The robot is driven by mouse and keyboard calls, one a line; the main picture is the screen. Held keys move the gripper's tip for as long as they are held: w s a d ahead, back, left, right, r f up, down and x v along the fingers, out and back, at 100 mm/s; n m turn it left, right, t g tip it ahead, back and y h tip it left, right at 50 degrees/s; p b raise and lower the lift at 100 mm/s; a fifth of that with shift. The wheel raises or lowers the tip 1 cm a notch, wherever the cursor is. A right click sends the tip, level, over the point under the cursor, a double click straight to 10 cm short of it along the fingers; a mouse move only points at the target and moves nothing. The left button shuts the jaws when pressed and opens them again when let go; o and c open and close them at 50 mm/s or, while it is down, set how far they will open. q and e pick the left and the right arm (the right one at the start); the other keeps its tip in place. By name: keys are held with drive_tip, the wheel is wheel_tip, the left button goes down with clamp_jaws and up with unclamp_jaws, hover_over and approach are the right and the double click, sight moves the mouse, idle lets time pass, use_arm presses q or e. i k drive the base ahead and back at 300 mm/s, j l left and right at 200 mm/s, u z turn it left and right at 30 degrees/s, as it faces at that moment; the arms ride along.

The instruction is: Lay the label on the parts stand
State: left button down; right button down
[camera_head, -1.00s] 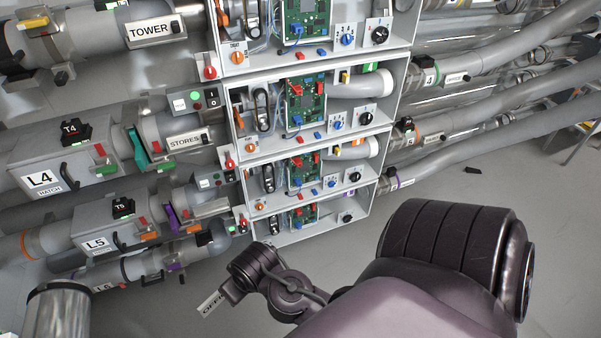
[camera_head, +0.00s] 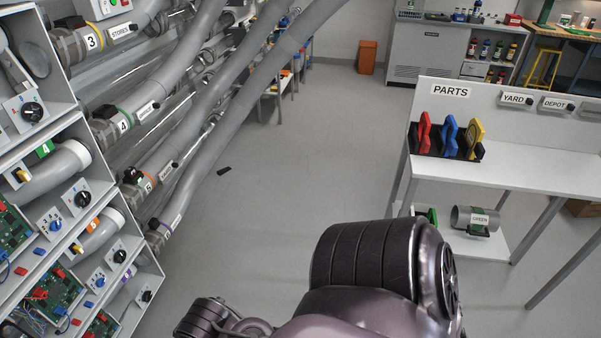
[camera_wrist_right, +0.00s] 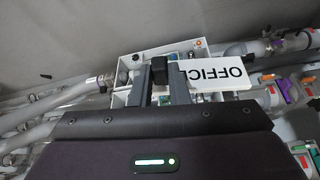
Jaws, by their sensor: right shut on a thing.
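The white label (camera_wrist_right: 225,77), printed OFFICE, shows upside down in the right wrist view. My right gripper (camera_wrist_right: 161,74) is shut on its end, and the fingers cover its last letters. In the head view my right arm fills the bottom middle, and neither its fingers nor the label shows. The parts stand (camera_head: 545,177) is at the right of the head view, with a PARTS sign (camera_head: 451,92) on its back panel. YARD (camera_head: 516,98) and DEPOT (camera_head: 557,104) labels are on that panel too. My left gripper is out of view.
A black rack (camera_head: 443,147) with red, blue and yellow parts stands at the left of the stand's top; the rest is bare. A grey tube (camera_head: 462,216) lies on its lower shelf. Pipes and circuit cabinets fill the left. The floor (camera_head: 300,150) between is mostly clear.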

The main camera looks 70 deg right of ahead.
sight(562, 174)
drive_tip(key=k+l+z, duration=0.1)
drive_tip(key=z, duration=0.35)
drive_tip(key=k+l+z, duration=0.1)
drive_tip(key=l+z, duration=0.5)
drive_tip(key=z, duration=0.25)
drive_tip(key=l+z, duration=0.25)
drive_tip(key=z, duration=0.15)
drive_tip(key=l+z, duration=0.3)
drive_tip(key=z, duration=0.15)
